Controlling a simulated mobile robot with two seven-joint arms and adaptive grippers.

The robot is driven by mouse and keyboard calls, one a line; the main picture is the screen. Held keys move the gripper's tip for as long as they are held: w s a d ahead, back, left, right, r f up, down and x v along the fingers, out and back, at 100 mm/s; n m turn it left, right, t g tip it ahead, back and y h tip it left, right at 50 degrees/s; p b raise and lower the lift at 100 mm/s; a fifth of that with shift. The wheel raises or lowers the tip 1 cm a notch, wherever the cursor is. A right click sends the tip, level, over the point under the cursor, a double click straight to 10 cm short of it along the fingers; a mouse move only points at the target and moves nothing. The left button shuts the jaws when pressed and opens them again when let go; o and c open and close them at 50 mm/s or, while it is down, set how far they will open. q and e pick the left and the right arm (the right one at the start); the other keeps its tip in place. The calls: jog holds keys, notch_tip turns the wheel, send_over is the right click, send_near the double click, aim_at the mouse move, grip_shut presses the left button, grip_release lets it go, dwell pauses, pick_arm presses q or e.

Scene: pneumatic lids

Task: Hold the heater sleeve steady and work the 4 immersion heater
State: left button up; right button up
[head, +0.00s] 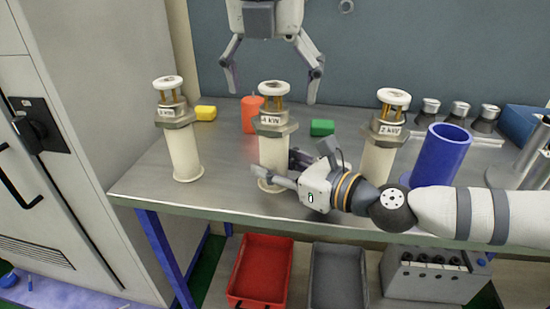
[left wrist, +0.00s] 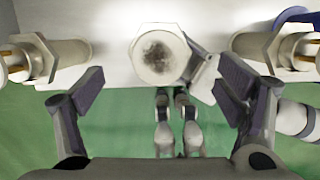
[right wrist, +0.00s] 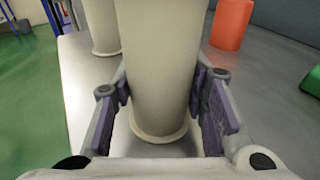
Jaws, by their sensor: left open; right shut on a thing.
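The middle heater, labelled 4 kW (head: 271,121), stands upright on the table in a cream sleeve (head: 272,151). Its round white cap (head: 274,88) tops brass-coloured rods above a grey hex collar. The stained cap (left wrist: 160,55) shows in the left wrist view. My right gripper (head: 277,178) is shut on the lower part of this sleeve; in the right wrist view the sleeve (right wrist: 158,70) stands between its finger pads. My left gripper (head: 272,85) is open and empty, above and around the cap's sides without visible contact.
Similar heaters stand at left (head: 183,150) and right, the latter marked 2 kW (head: 388,128). A blue cylinder (head: 440,155), orange cylinder (head: 251,113), yellow block (head: 205,113) and green block (head: 322,127) are on the table. Red (head: 260,268) and grey (head: 338,275) bins sit below.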

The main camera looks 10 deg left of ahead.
pick_arm(q)
jog(key=shift+x, duration=2.4)
jog(key=shift+c, duration=0.6)
